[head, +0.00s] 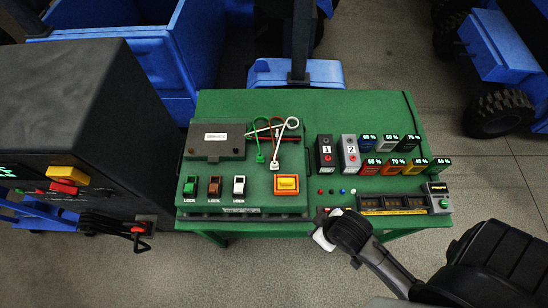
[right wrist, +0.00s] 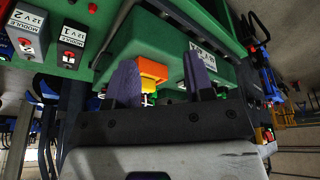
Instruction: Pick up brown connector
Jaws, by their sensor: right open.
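On the green table's raised panel, thin cables lie beside a grey box marked SERVICE (head: 216,138). A green connector (head: 260,156) and a white connector (head: 275,163) hang at cable ends. A dark reddish-brown cable (head: 287,139) lies among them; its connector is too small to make out. My right gripper (head: 328,228) is at the table's front edge, in front of the orange-yellow button and apart from the cables. In the right wrist view its two fingers (right wrist: 161,80) are spread apart, with nothing held; the orange button block (right wrist: 152,72) shows beyond them. My left gripper is not in view.
Green, brown and white LOCK switches (head: 215,186) line the panel's front. Numbered modules (head: 338,153), percent-marked blocks (head: 391,166) and a display strip (head: 392,204) fill the right side. A dark cabinet (head: 60,120) stands left; blue machines stand behind.

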